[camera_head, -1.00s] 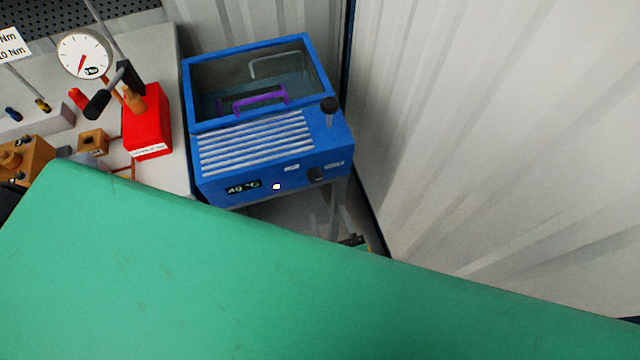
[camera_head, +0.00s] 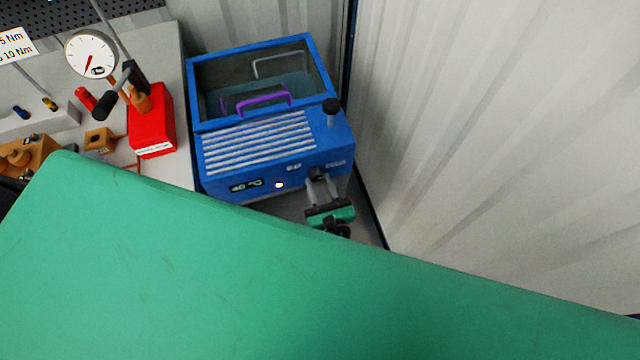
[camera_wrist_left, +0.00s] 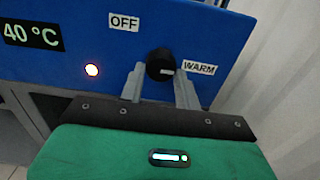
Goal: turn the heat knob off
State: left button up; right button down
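The heat knob (camera_wrist_left: 160,65) is a black round knob on the front of the blue heated bath (camera_head: 275,150). In the left wrist view its pale mark points right, to the WARM label (camera_wrist_left: 199,68). The OFF label (camera_wrist_left: 124,21) is at its upper left. My left gripper (camera_wrist_left: 160,83) is open, with one finger on each side of the knob and narrow gaps showing. In the head view the left gripper (camera_head: 321,184) is at the knob, partly covering it. My right gripper is not in view.
A purple handle (camera_head: 262,98) shows at the glazed lid. A red box (camera_head: 152,122) and a dial gauge (camera_head: 91,54) stand to the left. A pale corrugated wall (camera_head: 480,130) is close on the right.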

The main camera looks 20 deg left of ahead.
pick_arm(q)
jog(key=c, duration=0.4)
